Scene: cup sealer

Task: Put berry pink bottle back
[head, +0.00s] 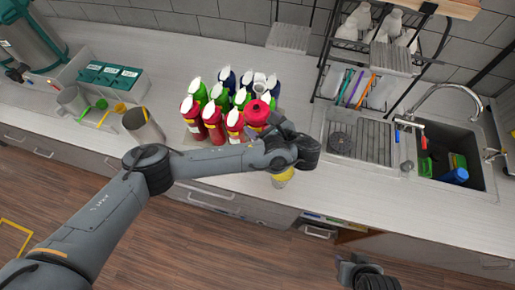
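The berry pink bottle (257,112) is at the front right of a bottle group, its rounded pink-red body against the fingers of my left gripper (270,122). The gripper appears closed on it, though the wrist hides part of the grip and the bottle's lower part. Whether its base touches the tray is hidden. Several red, green and dark blue bottles with white spouts stand in rows beside and behind it, such as a red bottle (213,122). My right gripper (350,264) is at the bottom edge, away from the counter, with its finger opening unclear.
A clear cup with yellow contents (283,178) stands below my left wrist. A metal cup (143,127) and a caddy (105,92) are left. A drain tray (350,142), rack and sink (468,150) are right. The front counter right of the cup is clear.

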